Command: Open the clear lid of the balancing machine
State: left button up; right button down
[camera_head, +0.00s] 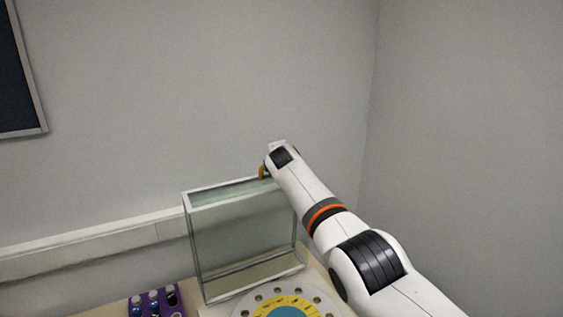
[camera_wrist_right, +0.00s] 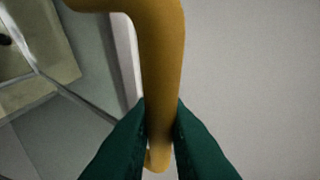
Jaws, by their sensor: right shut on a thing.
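The clear lid (camera_head: 240,232) of the balancing machine is a glassy box with a pale frame. It stands raised and upright behind the machine's round top (camera_head: 247,305), which has a yellow and blue disc. My right gripper (camera_wrist_right: 160,135) has dark green fingers and is shut on a yellow-brown handle (camera_wrist_right: 161,60). The handle also shows at the lid's upper right edge in the head view (camera_head: 262,171). My right arm reaches in from the lower right and hides part of the lid's right side. My left gripper is not in view.
A purple rack (camera_head: 174,306) with several dark vials stands at the lower left, on the table. A pale rail (camera_head: 90,246) runs along the back wall. A dark framed board (camera_head: 17,75) hangs at the upper left. The space above the lid is free.

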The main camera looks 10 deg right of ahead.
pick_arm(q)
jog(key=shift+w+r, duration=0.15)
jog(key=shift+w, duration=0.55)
pick_arm(e)
jog(key=shift+w+a+f, duration=0.1)
jog(key=shift+w+f, duration=0.15)
jog(key=shift+w, duration=0.05)
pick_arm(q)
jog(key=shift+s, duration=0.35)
pick_arm(e)
jog(key=c, duration=1.4)
grip_release()
jog(key=shift+c, duration=0.2)
